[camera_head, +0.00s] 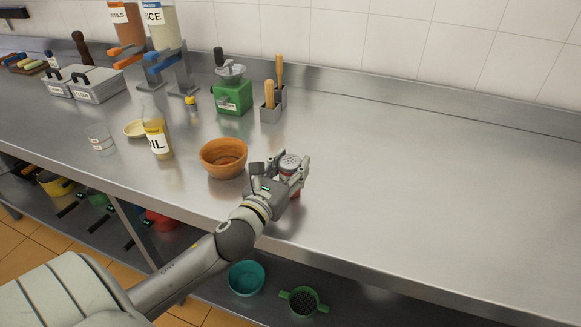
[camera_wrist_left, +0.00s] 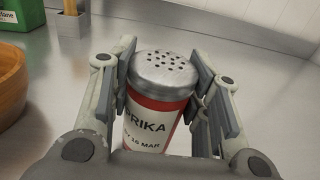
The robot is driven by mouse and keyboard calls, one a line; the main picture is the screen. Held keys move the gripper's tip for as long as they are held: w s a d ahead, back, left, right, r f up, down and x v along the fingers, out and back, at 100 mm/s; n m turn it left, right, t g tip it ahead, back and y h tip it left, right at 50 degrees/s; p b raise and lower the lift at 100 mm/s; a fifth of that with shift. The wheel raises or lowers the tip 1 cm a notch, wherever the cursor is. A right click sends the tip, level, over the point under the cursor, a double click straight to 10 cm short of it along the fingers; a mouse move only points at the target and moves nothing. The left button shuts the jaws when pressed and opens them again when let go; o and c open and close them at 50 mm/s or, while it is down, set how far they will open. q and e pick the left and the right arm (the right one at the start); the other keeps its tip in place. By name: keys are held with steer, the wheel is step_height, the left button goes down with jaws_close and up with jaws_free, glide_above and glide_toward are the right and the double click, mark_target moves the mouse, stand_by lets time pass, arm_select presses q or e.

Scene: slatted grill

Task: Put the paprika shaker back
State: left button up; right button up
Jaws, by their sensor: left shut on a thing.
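The paprika shaker (camera_head: 289,165) has a red body, a pale label and a silver lid with holes. In the left wrist view the shaker (camera_wrist_left: 160,105) stands upright between the fingers, with part of the word "PAPRIKA" on its label. My left gripper (camera_head: 292,172) is shut on it, one finger on each side. It is over the steel counter (camera_head: 430,180), right of the orange-brown bowl. I cannot tell whether the shaker's base touches the counter. My right gripper is not in view.
An orange-brown bowl (camera_head: 223,157) is just left of the gripper. An oil bottle (camera_head: 158,140), a glass (camera_head: 101,140), a green box (camera_head: 233,97) and a utensil holder (camera_head: 271,108) stand left and behind. The counter's right side is clear.

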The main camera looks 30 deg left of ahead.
arm_select(q)
steer(key=shift+f, duration=0.1)
steer(key=o, duration=1.1)
steer(key=shift+c, duration=0.2)
steer(key=s, duration=0.3)
steer(key=s+b, duration=0.1)
steer(key=s, duration=0.2)
steer(key=s+d, duration=0.1)
steer(key=s, duration=0.2)
steer(key=shift+s+d, duration=0.1)
steer(key=shift+s, duration=0.3)
steer(key=shift+s+d, duration=0.15)
steer(key=shift+s, duration=0.9)
